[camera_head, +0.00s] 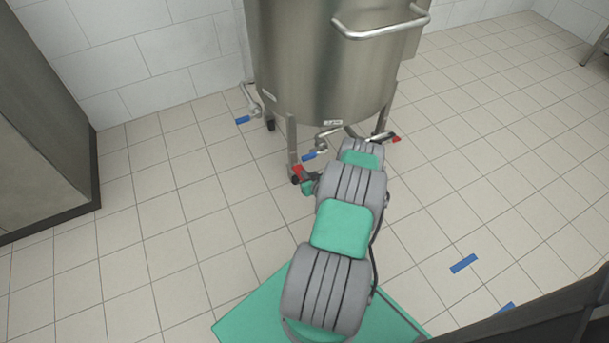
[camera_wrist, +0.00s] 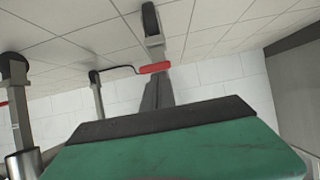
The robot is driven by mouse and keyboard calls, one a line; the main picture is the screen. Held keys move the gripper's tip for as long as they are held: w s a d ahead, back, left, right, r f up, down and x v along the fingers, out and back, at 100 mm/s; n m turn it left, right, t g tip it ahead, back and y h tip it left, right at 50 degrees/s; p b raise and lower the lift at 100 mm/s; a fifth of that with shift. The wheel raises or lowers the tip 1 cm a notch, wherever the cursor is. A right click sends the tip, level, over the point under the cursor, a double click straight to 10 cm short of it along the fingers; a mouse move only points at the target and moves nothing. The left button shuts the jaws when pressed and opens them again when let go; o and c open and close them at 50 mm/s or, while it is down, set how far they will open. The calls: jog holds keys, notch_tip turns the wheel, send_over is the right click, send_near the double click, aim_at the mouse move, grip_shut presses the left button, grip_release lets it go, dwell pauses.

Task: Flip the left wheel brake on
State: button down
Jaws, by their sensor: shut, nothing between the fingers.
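The steel tank (camera_head: 320,60) stands on legs with wheels. The left wheel (camera_head: 295,180) is under the front left leg, and its red brake lever (camera_head: 298,169) shows just above it. My gripper (camera_head: 309,184) is low at the floor, close beside this wheel and partly hidden behind my arm. In the wrist view, which is upside down, the red lever (camera_wrist: 153,68) crosses the leg just beyond the dark fingertips (camera_wrist: 158,88). The black wheel (camera_wrist: 151,20) lies farther up that picture. The fingers are shut and empty. I cannot tell whether they touch the lever.
Another red brake lever (camera_head: 395,139) is at the right wheel. Valves with blue handles (camera_head: 314,155) hang under the tank, and one (camera_head: 243,120) sticks out left. A dark cabinet (camera_head: 45,150) stands at the left. The tiled floor between it and the tank is clear.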

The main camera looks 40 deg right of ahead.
notch_tip(320, 180, down, 7)
jog(key=s+b, duration=0.1)
jog(key=b, duration=0.8)
jog(key=shift+s+f, duration=0.15)
jog(key=shift+s, duration=0.1)
jog(key=shift+a+f, duration=0.1)
jog(key=shift+a, duration=0.15)
jog(key=shift+w, duration=0.1)
jog(key=s+f+p+v, duration=0.1)
jog(key=p+v, duration=0.4)
jog(key=v, duration=0.6)
jog(key=shift+s+a+f+p, duration=0.15)
jog(key=shift+s+f+p, duration=0.2)
jog(key=shift+s+f, duration=0.1)
